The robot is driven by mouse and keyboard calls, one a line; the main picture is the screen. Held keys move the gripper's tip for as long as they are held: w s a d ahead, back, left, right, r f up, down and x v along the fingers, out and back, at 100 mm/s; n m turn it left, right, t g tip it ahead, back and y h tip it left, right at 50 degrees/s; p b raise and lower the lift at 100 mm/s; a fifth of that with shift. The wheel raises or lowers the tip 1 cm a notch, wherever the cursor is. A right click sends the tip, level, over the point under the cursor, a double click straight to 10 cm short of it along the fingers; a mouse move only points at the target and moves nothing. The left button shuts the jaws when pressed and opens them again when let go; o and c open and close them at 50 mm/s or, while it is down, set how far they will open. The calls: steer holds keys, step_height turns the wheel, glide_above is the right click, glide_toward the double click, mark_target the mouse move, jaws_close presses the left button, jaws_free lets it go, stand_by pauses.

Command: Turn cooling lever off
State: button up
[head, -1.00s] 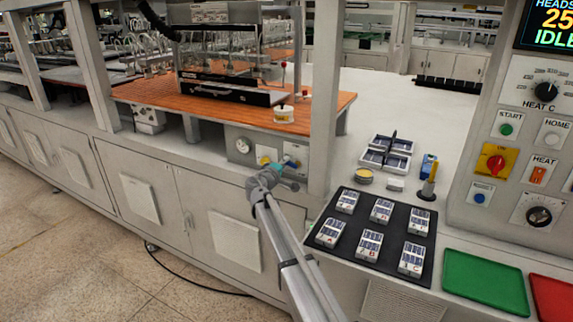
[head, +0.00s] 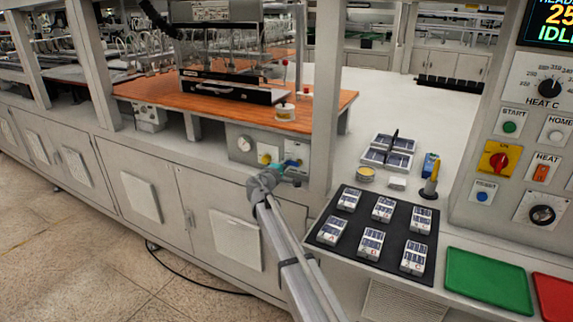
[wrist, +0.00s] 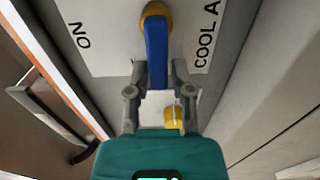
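The cooling lever (wrist: 156,50) is a blue handle on a brass hub in the wrist view. It points from the hub toward my gripper, beside a plate (wrist: 108,50) marked "COOL A" and "NO". My gripper (wrist: 160,72) has its two grey fingers apart, one on each side of the lever's free end. A small gap shows at the right finger; contact at the left one is unclear. In the head view my gripper (head: 277,171) is at the small panel under the orange bench, where the blue lever (head: 292,162) is partly hidden.
A yellow part (wrist: 173,117) shows between my fingers, below the lever. A gauge (head: 244,144) sits left on the same panel. A frame post (head: 325,100) stands close on the right. The orange bench top (head: 230,108) overhangs above. The floor at left is clear.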

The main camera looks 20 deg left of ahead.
steer(key=shift+o, duration=1.2)
steer(key=s+a, duration=0.1)
steer(key=s, duration=1.1)
